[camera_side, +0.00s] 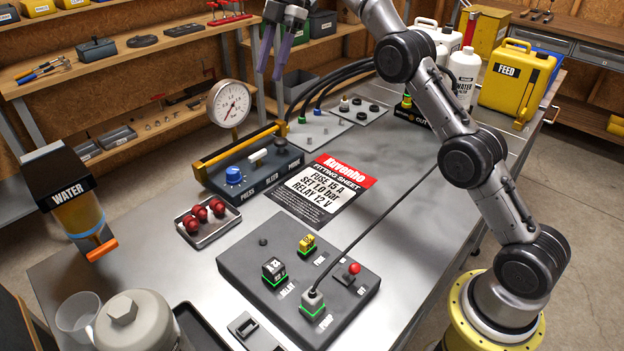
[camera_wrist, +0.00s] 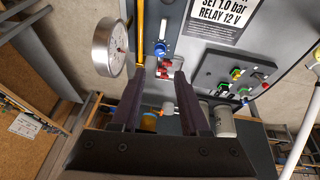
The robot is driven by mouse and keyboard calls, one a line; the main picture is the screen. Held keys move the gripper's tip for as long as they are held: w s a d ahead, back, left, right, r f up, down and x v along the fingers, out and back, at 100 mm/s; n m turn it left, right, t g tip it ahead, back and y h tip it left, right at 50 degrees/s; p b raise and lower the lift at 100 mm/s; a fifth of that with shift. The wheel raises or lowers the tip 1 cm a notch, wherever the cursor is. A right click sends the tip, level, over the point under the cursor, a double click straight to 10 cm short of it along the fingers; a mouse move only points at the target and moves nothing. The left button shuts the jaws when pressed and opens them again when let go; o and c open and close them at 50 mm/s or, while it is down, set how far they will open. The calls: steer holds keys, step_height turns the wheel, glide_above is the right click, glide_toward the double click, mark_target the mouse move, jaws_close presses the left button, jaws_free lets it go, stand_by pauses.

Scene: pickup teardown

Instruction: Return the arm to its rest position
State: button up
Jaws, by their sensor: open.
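My gripper (camera_side: 270,72) is raised high above the far part of the bench, at the top of the side view. Its two purple fingers point down and stand apart with nothing between them. In the wrist view, the gripper (camera_wrist: 157,78) also shows its dark fingers spread and empty. My arm reaches from its yellow base at the lower right up past the top edge of the side view, so part of it is out of the picture.
Below stand the gauge (camera_side: 229,103), the blue-knob box (camera_side: 248,168) with its yellow bar, and hoses (camera_side: 335,82). A plug panel (camera_side: 298,283), red-ball tray (camera_side: 208,222) and fitting sheet (camera_side: 322,190) lie nearer. Bottles (camera_side: 464,72) and a yellow FEED can (camera_side: 513,78) stand right.

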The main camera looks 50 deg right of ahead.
steer(key=s+a+r+t, duration=0.1)
steer(key=s+a+r, duration=0.2)
steer(key=s+r, duration=0.8)
steer(key=s+r+m+t+h, duration=0.2)
steer(key=s+m, duration=0.3)
steer(key=s, duration=0.9)
steer(key=s+f+m, duration=0.5)
steer(key=s+f, duration=0.2)
steer(key=s, duration=0.3)
steer(key=s+d+f+m+h, duration=0.1)
steer(key=s+f+m, duration=0.1)
steer(key=f+m, duration=0.2)
steer(key=s+d+f+m+t+h, duration=0.1)
steer(key=s+d+f+m, duration=0.1)
steer(key=f, duration=0.8)
steer(key=s+m, duration=0.1)
steer(key=m, duration=0.1)
steer(key=shift+f+m+t, duration=0.25)
steer(key=shift+m+t, duration=0.05)
steer(key=shift+s, duration=0.1)
